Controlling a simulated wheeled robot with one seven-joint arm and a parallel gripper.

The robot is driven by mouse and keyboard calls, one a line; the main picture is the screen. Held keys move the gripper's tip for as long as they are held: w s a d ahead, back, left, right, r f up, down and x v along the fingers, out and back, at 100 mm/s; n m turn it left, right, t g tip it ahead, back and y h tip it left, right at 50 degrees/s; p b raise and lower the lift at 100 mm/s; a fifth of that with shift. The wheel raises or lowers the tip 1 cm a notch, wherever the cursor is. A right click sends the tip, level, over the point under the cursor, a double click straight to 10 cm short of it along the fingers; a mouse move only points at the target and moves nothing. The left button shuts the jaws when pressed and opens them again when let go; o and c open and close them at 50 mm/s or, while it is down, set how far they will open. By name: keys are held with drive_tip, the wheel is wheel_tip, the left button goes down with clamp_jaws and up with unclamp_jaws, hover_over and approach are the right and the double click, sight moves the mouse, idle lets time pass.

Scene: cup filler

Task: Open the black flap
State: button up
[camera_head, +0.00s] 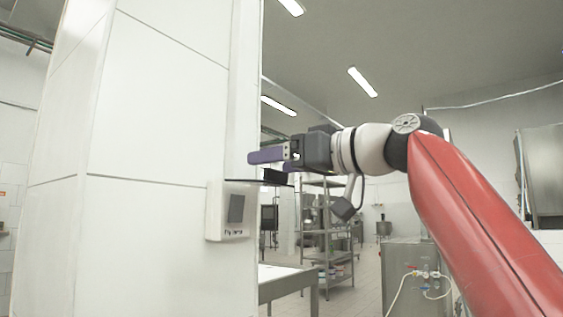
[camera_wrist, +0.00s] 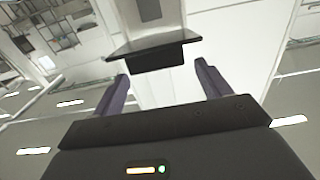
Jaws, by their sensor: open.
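The black flap (camera_head: 245,181) shows in the head view as a thin dark plate at the top of a small white box (camera_head: 216,212), edge-on. In the wrist view the flap (camera_wrist: 150,44) is a dark plate with a thicker dark block at its edge, ahead of my fingertips. My gripper (camera_head: 252,157) has purple fingers that point left, just above the flap in the head view. In the wrist view my gripper (camera_wrist: 161,71) is open and empty, with a finger on either side of the flap's block. I cannot tell whether the fingers touch it.
The box is fixed to a large white panelled column (camera_head: 150,120). A metal table (camera_head: 285,283) stands low beside it, and a metal shelf rack (camera_head: 328,230) stands farther back. The space between my gripper and the rack looks free.

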drive_tip(key=b+v, duration=0.2)
drive_tip(key=v, duration=0.5)
drive_tip(key=shift+s+d, duration=0.25)
drive_tip(key=shift+d, duration=0.05)
drive_tip(key=shift+c, duration=0.3)
